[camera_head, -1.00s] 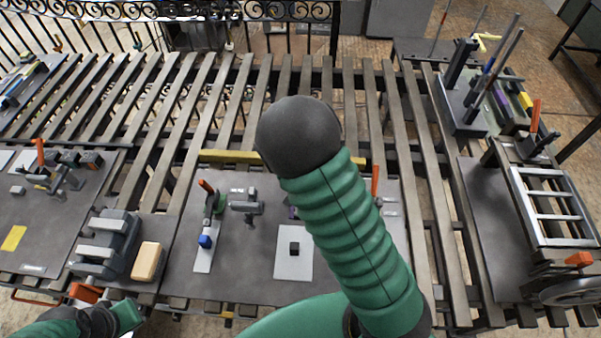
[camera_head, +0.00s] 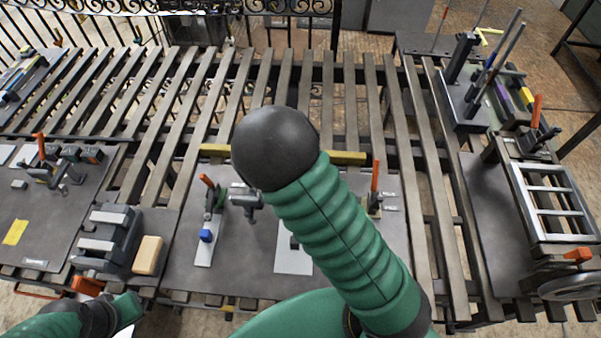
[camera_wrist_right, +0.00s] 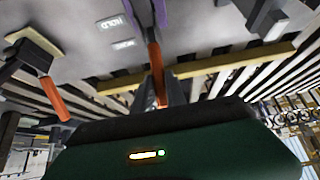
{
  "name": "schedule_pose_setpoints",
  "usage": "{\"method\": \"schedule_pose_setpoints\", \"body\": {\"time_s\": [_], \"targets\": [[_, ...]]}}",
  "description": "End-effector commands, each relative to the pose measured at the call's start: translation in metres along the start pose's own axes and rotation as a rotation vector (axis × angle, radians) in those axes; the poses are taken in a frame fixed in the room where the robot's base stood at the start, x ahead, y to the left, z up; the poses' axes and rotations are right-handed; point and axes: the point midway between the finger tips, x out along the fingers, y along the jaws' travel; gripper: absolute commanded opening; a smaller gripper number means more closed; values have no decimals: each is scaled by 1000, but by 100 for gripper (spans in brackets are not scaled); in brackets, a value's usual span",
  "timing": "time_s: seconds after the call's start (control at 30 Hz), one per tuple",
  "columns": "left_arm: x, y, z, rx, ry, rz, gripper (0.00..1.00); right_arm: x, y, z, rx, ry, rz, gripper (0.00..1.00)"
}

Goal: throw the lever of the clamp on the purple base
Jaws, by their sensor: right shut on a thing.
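The clamp on the purple base is hidden behind my right arm in the head view. In the right wrist view a bit of its purple base (camera_wrist_right: 164,12) shows at the top, with its orange lever (camera_wrist_right: 156,72) running down from it. My right gripper (camera_wrist_right: 166,96) is shut on this lever; its fingertips are partly hidden by its own dark and green body. In the head view my right arm covers that gripper. My left arm's end (camera_head: 126,308) is low at the left, away from the clamps; its fingers cannot be made out.
A clamp with a green base and an orange lever (camera_head: 207,181) stands to the left. Another orange lever (camera_head: 375,176) stands to the right of my arm, and in the wrist view at left (camera_wrist_right: 52,97). A yellow bar (camera_head: 345,158) lines the board's far edge. A HOLD label (camera_wrist_right: 112,23) lies beside the lever.

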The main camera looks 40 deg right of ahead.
Motion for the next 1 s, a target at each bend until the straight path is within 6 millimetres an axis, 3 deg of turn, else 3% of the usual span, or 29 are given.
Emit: {"method": "schedule_pose_setpoints", "body": {"time_s": [0.03,0.07,0.2,0.57,0.67,1.0], "targets": [[0,0,0,0,0,0,0,0,-1,-1,1,2,-2,0],[0,0,0,0,0,0,0,0,-1,-1,1,2,-2,19],[0,0,0,0,0,0,0,0,-1,0,0,1,-1,37],[-6,0,-1,0,0,0,0,-5,0,-1,-1,-2,0,38],[-22,0,-5,0,0,0,0,-22,-1,-4,-3,-3,-1,38],[-104,0,-25,0,0,0,0,-110,-2,-7,-4,-3,-1,38]]}}
